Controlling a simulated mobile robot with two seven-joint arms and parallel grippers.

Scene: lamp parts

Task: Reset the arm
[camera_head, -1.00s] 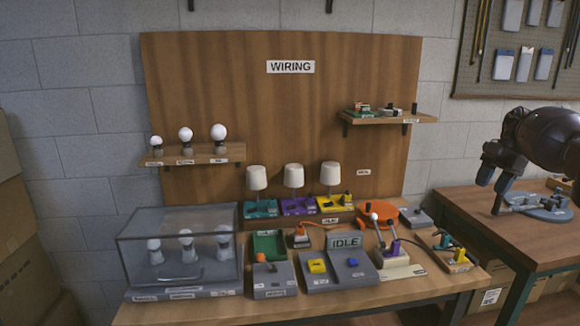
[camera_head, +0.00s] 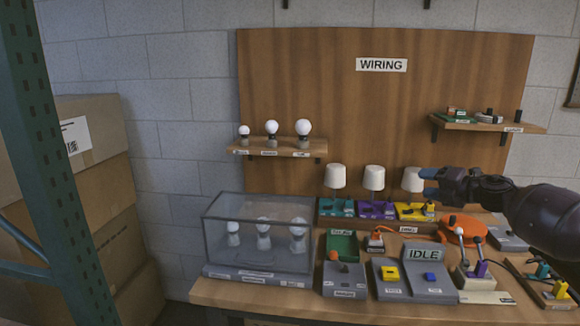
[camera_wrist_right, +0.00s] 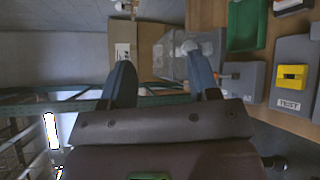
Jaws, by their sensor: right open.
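My right gripper (camera_head: 429,183) is open and empty. It comes in from the right of the head view, in front of the right-hand white lamp shade (camera_head: 412,179) and partly over it. In the right wrist view its two blue-grey fingers (camera_wrist_right: 162,80) stand wide apart with nothing between them. Three white-shaded lamps stand on teal (camera_head: 337,208), purple (camera_head: 376,210) and yellow (camera_head: 411,212) bases at the back of the bench. My left gripper is in neither view.
A clear case (camera_head: 256,236) with three bulbs stands at the bench's left. A panel (camera_head: 425,255) reads IDLE. Cardboard boxes (camera_head: 92,165) and a green rack post (camera_head: 40,140) are at left.

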